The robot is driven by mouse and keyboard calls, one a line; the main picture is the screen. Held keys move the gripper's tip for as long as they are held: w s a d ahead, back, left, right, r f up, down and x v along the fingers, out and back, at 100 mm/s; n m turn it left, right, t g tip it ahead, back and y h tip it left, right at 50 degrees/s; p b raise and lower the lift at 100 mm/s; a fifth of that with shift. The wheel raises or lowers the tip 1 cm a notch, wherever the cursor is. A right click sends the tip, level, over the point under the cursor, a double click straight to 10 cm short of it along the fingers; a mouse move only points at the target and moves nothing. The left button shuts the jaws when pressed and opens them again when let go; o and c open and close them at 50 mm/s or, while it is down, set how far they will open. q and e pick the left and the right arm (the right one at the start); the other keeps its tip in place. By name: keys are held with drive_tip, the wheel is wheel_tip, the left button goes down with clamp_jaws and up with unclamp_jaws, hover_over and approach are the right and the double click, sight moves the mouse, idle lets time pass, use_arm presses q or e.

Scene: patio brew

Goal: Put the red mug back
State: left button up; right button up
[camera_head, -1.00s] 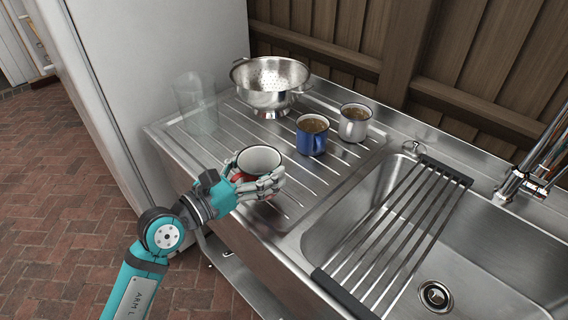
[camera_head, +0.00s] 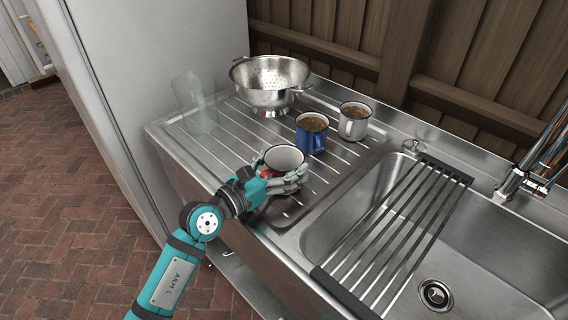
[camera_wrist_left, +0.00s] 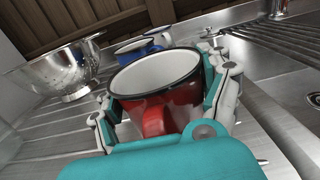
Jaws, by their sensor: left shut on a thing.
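The red mug (camera_head: 284,158) has a white inside and a dark rim. It is upright over the front right part of the ribbed drainboard, and its inside looks empty. My left gripper (camera_head: 286,181) is shut around it from the front left. In the left wrist view the mug (camera_wrist_left: 170,106) sits between the fingers, its red handle toward the palm. I cannot tell whether its base touches the drainboard. My right gripper is not in view.
A blue mug (camera_head: 311,136) and a white mug (camera_head: 353,124), both with brown contents, stand behind the red mug. A steel colander (camera_head: 268,84) and a clear glass (camera_head: 196,105) stand at the back left. The sink with a roll-up rack (camera_head: 398,232) is on the right.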

use_arm(q)
drive_tip(key=shift+f, duration=0.2)
drive_tip(key=o, duration=1.3)
drive_tip(key=shift+o, duration=0.2)
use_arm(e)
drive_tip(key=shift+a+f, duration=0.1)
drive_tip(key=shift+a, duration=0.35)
use_arm(q)
drive_tip(key=shift+r, duration=0.1)
drive_tip(key=shift+r, duration=0.2)
drive_tip(key=shift+s+a+f, duration=0.15)
drive_tip(key=shift+s+a, duration=0.05)
drive_tip(key=shift+a, duration=0.1)
drive_tip(key=b+v, duration=0.1)
drive_tip(key=v, duration=0.9)
drive_tip(key=shift+s+a, duration=0.2)
drive_tip(key=shift+s, duration=0.05)
drive_tip(key=shift+s+a, duration=0.2)
drive_tip(key=shift+s, duration=0.05)
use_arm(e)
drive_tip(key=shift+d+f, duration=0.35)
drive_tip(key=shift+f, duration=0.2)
